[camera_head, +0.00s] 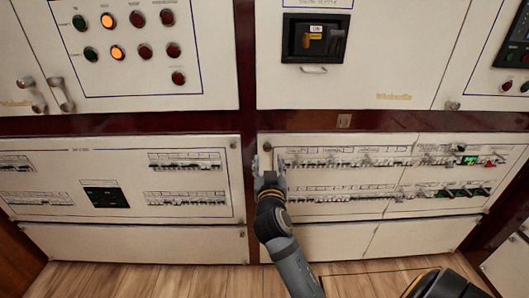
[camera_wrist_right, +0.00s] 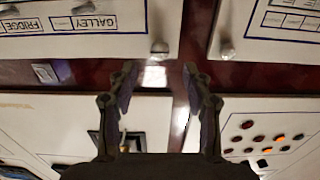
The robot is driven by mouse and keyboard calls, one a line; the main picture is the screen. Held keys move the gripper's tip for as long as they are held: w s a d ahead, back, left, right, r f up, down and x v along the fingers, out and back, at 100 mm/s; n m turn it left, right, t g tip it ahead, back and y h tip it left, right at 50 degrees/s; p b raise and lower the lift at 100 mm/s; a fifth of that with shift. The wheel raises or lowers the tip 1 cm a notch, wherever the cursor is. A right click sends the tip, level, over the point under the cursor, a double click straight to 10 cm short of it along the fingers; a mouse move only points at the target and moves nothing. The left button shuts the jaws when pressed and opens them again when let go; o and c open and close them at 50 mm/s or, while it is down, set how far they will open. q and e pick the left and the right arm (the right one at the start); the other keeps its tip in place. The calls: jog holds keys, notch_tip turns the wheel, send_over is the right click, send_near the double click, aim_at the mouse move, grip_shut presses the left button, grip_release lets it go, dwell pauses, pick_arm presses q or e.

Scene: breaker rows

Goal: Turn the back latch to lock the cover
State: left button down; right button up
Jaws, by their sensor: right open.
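A small metal latch (camera_wrist_right: 159,50) sits at the corner of the right breaker panel, beside the dark red strip. It also shows in the head view (camera_head: 267,147), just above my right gripper (camera_head: 267,160). In the right wrist view my right gripper (camera_wrist_right: 160,74) is open, with its two dark fingers apart. The latch lies between the fingertip lines and a little beyond them; I cannot tell whether they touch it. The right breaker panel (camera_head: 330,208) carries rows of switches. My left gripper is not in view.
A second latch (camera_wrist_right: 227,50) sits on the corner of the neighbouring left breaker panel (camera_head: 120,217). Above are white panels with indicator lamps (camera_head: 107,20) and a black recessed box (camera_head: 314,39) with a handle. Wooden floor (camera_head: 150,279) lies below.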

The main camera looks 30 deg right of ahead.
aim_at(267, 148)
jog(key=x, duration=0.7)
grip_shut()
